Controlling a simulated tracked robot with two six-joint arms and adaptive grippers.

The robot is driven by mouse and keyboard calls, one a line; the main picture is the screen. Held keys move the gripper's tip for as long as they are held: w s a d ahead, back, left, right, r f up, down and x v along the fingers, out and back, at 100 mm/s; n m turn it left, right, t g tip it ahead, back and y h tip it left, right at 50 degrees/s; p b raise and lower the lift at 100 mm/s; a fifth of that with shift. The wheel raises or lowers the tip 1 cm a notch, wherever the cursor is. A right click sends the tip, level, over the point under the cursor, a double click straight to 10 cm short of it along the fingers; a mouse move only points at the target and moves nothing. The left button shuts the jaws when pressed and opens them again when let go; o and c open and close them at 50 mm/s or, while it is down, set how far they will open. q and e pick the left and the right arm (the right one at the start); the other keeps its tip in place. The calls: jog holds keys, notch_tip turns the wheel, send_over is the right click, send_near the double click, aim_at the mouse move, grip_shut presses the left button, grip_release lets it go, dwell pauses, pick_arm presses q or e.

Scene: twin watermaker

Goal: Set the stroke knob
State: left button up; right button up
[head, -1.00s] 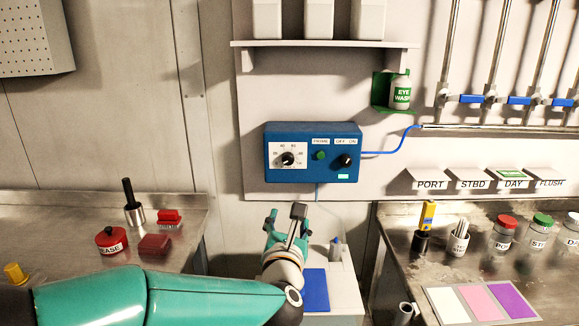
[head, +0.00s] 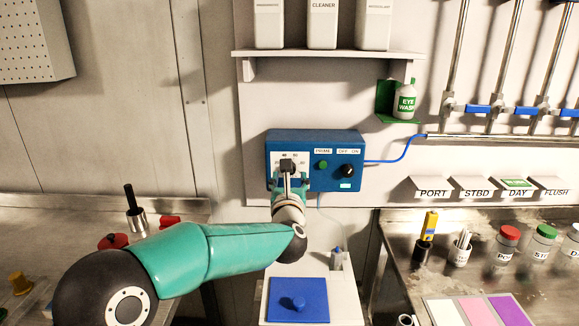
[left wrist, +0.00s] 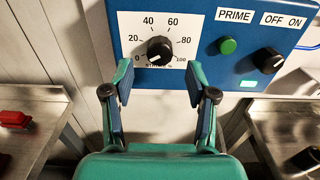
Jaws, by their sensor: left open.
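The stroke knob (left wrist: 160,49) is a black dial with a white pointer mark, on a white scale plate marked from 0 to 100. In the left wrist view its mark points to the lower left, near 0. It sits on the blue control box (head: 345,138). My left gripper (left wrist: 160,88) is open, its two fingers just below and to either side of the knob, with nothing between them. In the head view my left gripper (head: 288,172) covers the knob and much of the scale. Whether the fingers touch the panel cannot be told. My right gripper is not in view.
The box also carries a green PRIME button (head: 322,165) and a black OFF/ON knob (head: 347,171), right of the gripper. A blue cable (head: 405,152) leaves its right side. A shelf (head: 330,53) is above. A white stand with a blue lid (head: 299,312) is below.

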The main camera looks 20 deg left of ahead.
pick_arm(q)
jog(key=shift+p+x, duration=0.45)
jog(key=shift+x, duration=1.35)
grip_shut()
jog(key=shift+f, duration=0.1)
